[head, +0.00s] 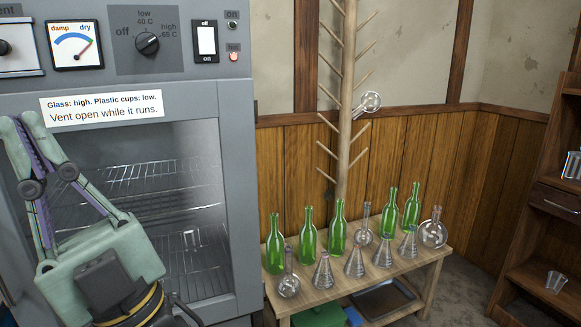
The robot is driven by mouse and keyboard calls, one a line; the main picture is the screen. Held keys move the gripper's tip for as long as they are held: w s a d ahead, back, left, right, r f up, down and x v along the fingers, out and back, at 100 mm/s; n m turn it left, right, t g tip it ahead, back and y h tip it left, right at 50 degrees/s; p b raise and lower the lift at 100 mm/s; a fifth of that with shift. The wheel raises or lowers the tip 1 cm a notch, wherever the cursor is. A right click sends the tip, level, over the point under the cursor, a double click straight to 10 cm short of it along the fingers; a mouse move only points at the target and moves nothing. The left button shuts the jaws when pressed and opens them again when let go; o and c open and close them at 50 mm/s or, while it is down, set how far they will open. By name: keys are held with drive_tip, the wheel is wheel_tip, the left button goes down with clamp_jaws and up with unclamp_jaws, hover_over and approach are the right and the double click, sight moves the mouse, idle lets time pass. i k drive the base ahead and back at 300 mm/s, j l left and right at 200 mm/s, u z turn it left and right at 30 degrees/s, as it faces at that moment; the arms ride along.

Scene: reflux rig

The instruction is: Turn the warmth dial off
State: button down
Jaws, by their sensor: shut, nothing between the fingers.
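The warmth dial (147,43) is a round black knob on the dark upper panel of the grey cabinet. Its marks read off at left, low 40 C at top and high 65 C at right; its pointer appears turned towards high. My gripper (27,120) is at the left, in front of the cabinet, below and left of the dial and apart from it. Its fingers are shut and empty.
Beside the dial are a damp/dry gauge (75,45) and a white rocker switch (206,41). A red lamp (234,57) glows. The cabinet's glass door (190,215) shows wire racks. A wooden bench (330,288) at right holds green bottles and clear flasks.

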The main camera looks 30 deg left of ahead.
sight(146, 42)
drive_tip(key=u, duration=1.65)
